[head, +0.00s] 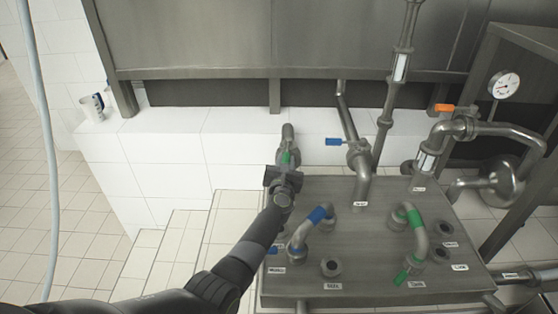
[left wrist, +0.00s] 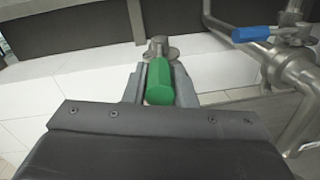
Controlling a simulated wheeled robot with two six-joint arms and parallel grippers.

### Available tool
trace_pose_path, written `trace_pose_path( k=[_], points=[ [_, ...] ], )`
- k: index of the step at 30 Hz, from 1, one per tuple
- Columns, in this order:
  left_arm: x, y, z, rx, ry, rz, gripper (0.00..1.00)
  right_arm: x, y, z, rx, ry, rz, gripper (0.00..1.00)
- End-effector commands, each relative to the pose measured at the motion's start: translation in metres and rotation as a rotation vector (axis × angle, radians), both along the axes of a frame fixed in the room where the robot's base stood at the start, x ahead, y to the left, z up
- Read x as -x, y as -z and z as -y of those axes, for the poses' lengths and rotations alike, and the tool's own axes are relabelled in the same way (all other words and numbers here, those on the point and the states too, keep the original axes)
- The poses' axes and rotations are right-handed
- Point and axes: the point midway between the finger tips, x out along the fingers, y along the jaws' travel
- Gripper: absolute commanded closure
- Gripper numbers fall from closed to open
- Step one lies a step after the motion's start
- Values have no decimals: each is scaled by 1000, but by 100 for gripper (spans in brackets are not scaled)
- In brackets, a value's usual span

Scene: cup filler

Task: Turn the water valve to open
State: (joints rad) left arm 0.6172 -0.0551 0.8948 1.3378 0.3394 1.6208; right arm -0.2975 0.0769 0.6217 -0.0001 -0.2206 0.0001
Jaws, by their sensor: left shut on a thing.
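My left gripper (head: 284,172) reaches from the lower left to a metal valve with a green handle (head: 289,157), beside the left edge of the steel table. In the left wrist view the gripper (left wrist: 160,85) is shut on the green handle (left wrist: 160,82), which lies between the two fingers and points toward my wrist. The metal valve body (left wrist: 160,48) shows beyond the handle. A second valve with a blue handle (head: 334,142) stands to the right, apart from the gripper; its blue handle (left wrist: 252,34) also shows in the left wrist view. My right gripper is not in view.
The steel table (head: 380,288) carries bent pipes with a blue band (head: 316,215) and a green band (head: 414,219). An orange handle (head: 444,107) and a gauge (head: 504,85) are at the right. Floor at left is clear.

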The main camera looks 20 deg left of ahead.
Motion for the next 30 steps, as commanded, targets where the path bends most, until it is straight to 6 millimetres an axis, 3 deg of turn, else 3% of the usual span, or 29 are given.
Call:
trace_pose_path(
  k=[9,23,24,28,30],
  points=[
    [-3,-2,11,-1,-96,3,100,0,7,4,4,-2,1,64],
    [-3,-3,12,-1,-112,2,100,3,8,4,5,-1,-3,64],
    [-3,-3,12,-1,-112,2,73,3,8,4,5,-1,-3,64],
    [-2,-2,12,-1,-111,2,56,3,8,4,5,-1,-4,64],
    [-2,-2,12,-1,-111,1,54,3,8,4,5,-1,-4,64]
  ],
)
